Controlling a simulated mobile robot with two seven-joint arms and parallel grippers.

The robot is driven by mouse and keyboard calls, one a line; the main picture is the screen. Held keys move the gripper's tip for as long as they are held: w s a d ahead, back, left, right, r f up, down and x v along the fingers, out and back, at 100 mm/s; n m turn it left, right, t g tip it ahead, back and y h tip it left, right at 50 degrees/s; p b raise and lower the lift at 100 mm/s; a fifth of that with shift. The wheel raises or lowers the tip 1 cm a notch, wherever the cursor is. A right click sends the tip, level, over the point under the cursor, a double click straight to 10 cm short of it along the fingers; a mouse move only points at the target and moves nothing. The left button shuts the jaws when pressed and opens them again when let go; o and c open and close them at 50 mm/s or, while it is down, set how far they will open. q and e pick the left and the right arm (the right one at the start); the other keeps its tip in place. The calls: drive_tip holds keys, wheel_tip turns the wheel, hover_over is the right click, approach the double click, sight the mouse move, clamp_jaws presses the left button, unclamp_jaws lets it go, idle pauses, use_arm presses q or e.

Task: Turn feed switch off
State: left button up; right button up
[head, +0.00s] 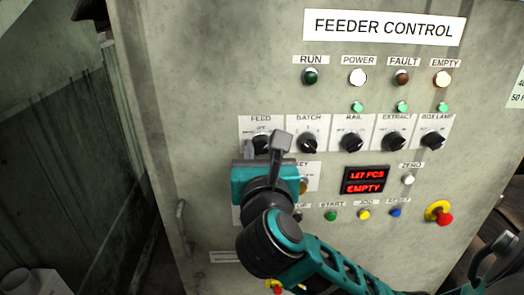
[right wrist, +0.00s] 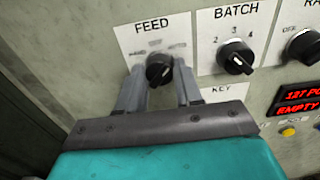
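The feed switch is a black rotary knob (right wrist: 159,69) on a white plate marked FEED (head: 261,119) at the left of the switch row. Its small position labels are hard to read, and in the head view my gripper hides most of the knob. My right gripper (right wrist: 158,70) is open, with one finger on each side of the knob in the right wrist view. I cannot tell whether either finger touches it. The right gripper also shows in the head view (head: 265,144), in front of the FEED plate.
The batch knob (right wrist: 235,58) is close to the right of the feed switch, with more knobs beyond. Below are a red display (head: 366,180) reading EMPTY, several push buttons and a red emergency stop (head: 440,213). The lit EMPTY lamp (head: 442,78) is above.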

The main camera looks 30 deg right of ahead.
drive_tip(key=c, duration=0.5)
drive_tip(key=n+p, duration=0.2)
drive_tip(key=p, duration=0.1)
drive_tip(key=shift+r, duration=0.2)
drive_tip(key=shift+n+p, duration=0.7)
drive_tip(key=shift+n, duration=0.1)
drive_tip(key=shift+f+n, duration=0.15)
drive_tip(key=shift+n, duration=2.55)
drive_tip(key=o, duration=1)
